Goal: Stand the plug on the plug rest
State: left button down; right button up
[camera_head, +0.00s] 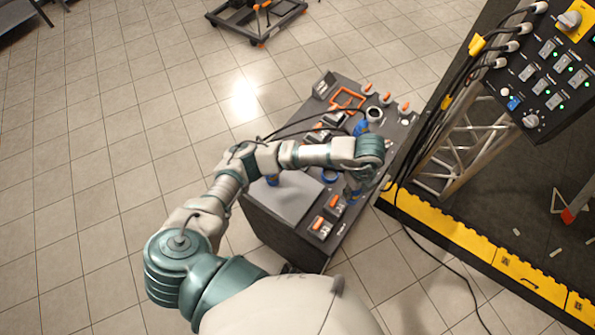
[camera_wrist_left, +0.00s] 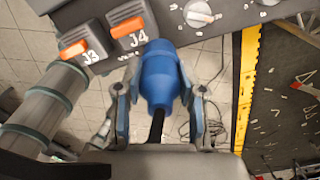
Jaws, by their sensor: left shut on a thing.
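The blue plug (camera_wrist_left: 158,75) is between the two fingers of my left gripper (camera_wrist_left: 159,98) in the left wrist view, with a dark cable running back from it toward the wrist. The gripper is shut on it. In the head view my left gripper (camera_head: 354,188) is over the right side of the dark bench, near the orange switches, and is partly hidden by my own wrist. I cannot clearly make out the plug rest; a blue ring (camera_head: 330,176) lies on the bench just left of the gripper. My right gripper is not in view.
The dark bench (camera_head: 285,238) carries orange switches, labelled J3 (camera_wrist_left: 74,50) and J4 (camera_wrist_left: 127,30) in the wrist view. A white knob (camera_wrist_left: 198,14) is near them. A control panel (camera_head: 545,70) on a truss stands right, above a yellow-edged platform (camera_head: 445,236). Tiled floor lies open at left.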

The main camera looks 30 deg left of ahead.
pick_arm(q)
jog(key=a, duration=0.5)
jog(key=a+f+p, duration=0.1)
jog(key=a, duration=0.4)
jog(key=s+a, duration=0.1)
jog(key=a, duration=0.4)
jog(key=shift+a+f+p, duration=0.15)
jog(key=shift+a+p, duration=0.15)
jog(key=shift+p, duration=0.1)
jog(key=f, duration=0.3)
jog(key=shift+d+f, duration=0.25)
jog(key=shift+w, duration=0.1)
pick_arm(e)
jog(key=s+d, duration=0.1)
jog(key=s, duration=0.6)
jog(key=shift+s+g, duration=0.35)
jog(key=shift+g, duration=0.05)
pick_arm(q)
jog(key=shift+a+f, duration=0.1)
jog(key=c, duration=0.7)
grip_release()
jog(key=shift+a, duration=0.1)
